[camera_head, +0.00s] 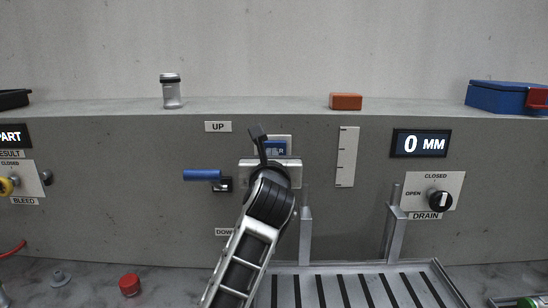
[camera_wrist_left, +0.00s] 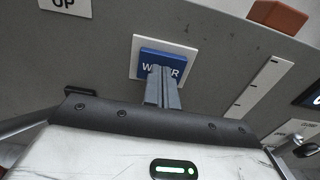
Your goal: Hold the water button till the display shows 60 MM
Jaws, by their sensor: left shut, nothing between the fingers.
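The blue WATER button (camera_head: 276,147) sits on a pale plate on the grey panel, partly hidden by my left gripper. My left gripper (camera_head: 257,132) is shut and empty, its fingertips in front of the button. In the left wrist view the closed fingers (camera_wrist_left: 163,75) overlap the lower middle of the blue button (camera_wrist_left: 146,58); I cannot tell whether they touch it. The display (camera_head: 421,143) at the right reads 0 MM. My right gripper is not in view.
A blue-handled lever (camera_head: 203,175) sticks out left of my gripper. A white scale (camera_head: 347,157) and the DRAIN knob (camera_head: 440,201) are to the right. A slatted rack (camera_head: 440,278) stands below, with uprights beside my arm. An orange block (camera_head: 346,101) lies on the ledge.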

